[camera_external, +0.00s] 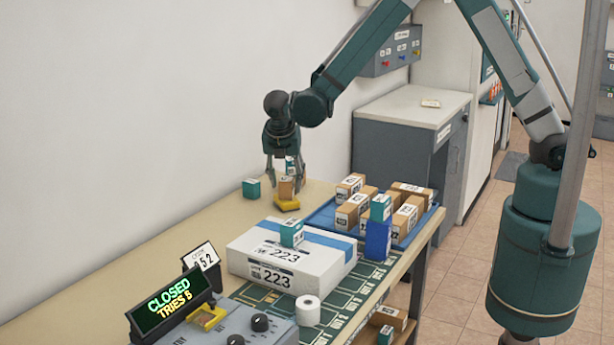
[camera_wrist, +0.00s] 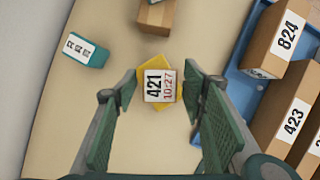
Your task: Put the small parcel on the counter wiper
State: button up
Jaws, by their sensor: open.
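A small yellow piece (camera_external: 287,204), which looks like the counter wiper, lies on the counter near the wall; it also shows in the wrist view (camera_wrist: 154,68). A small parcel (camera_wrist: 160,85), its white label reading 421 and 10:27, covers most of the yellow piece in the wrist view and appears to rest on it. In the outside view a small brown box (camera_external: 286,189) shows right above the yellow piece. My gripper (camera_external: 284,182) is above them, pointing down. Its fingers (camera_wrist: 161,84) are spread open, one on each side of the parcel, with gaps visible.
A teal box (camera_external: 251,188) stands left of my gripper, near the wall. A brown box (camera_wrist: 156,14) is beyond the parcel. A blue tray (camera_external: 322,219) of brown parcels is to the right. A large white parcel (camera_external: 287,258) marked 223 lies nearer the outside camera.

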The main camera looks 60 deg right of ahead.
jog(key=v, duration=1.2)
dwell(0.6)
jog(key=shift+r, duration=0.15)
jog(key=s+d+r+m+t+y, duration=0.1)
jog(key=s+d+r+m, duration=0.4)
jog(key=s+r, duration=0.25)
jog(key=s+d+r+m+t+y, duration=0.1)
jog(key=s+d+r+m, duration=0.35)
jog(key=s+r, duration=0.3)
jog(key=s+d+m+t+y, duration=0.1)
jog(key=s+d+m, duration=0.1)
jog(key=s+m, duration=0.4)
jog(key=s+d+r+m+t+y, duration=0.1)
jog(key=s+m, duration=0.6)
jog(key=s, duration=0.8)
jog(key=shift+d+t, duration=0.7)
jog(key=shift+d, duration=0.2)
